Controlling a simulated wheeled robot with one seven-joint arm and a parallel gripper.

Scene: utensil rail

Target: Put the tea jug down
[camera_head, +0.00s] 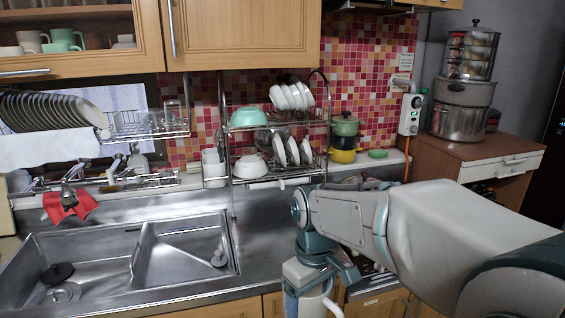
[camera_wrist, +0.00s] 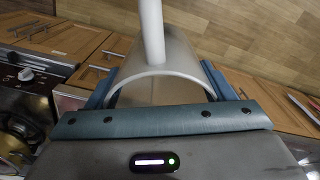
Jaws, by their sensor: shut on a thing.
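The tea jug (camera_head: 305,306) is pale and shows at the bottom of the head view, right of the sink, its lower part cut off by the frame edge. My gripper (camera_head: 322,274) is shut on it from above and covers its upper part. In the wrist view, my gripper (camera_wrist: 160,88) has one teal finger on each side of the pale, curved jug body (camera_wrist: 188,66). A straight pale bar, seemingly the handle, runs up from it. The jug appears in front of the counter's front edge. I cannot see its base or anything touching it from below.
A steel sink (camera_head: 185,215) fills the left of the counter (camera_head: 265,225). Bare steel lies between sink and my arm. A dish rack (camera_head: 278,125) with bowls and plates stands behind. Stacked pots (camera_head: 462,105) stand on the wooden cabinet at right. Wooden floor (camera_wrist: 270,35) shows below.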

